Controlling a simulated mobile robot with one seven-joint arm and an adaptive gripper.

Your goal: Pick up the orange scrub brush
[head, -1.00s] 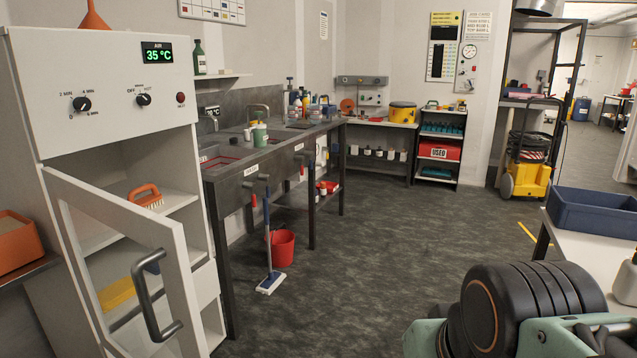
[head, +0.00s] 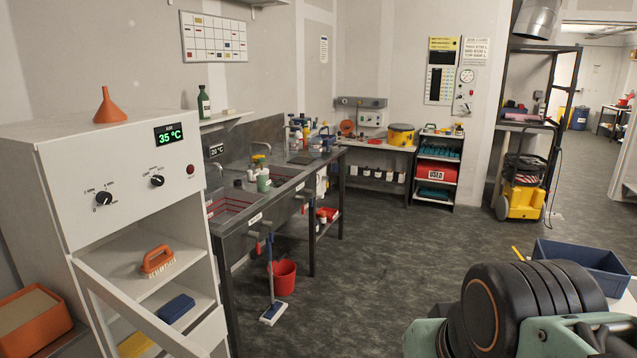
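The orange scrub brush (head: 155,259) lies on the upper shelf of the open white drying cabinet (head: 120,165) at the left, with its pale bristles down and its looped handle up. Part of my arm shows at the lower right, far from the brush. My gripper itself is not in this view, so I cannot see whether it is open or shut.
The cabinet door (head: 135,315) stands open in front of the shelves. A blue sponge (head: 177,308) and a yellow thing (head: 136,344) lie lower inside. An orange funnel (head: 109,106) stands on top. A mop (head: 271,285) and red bucket (head: 284,277) stand right. The middle floor is clear.

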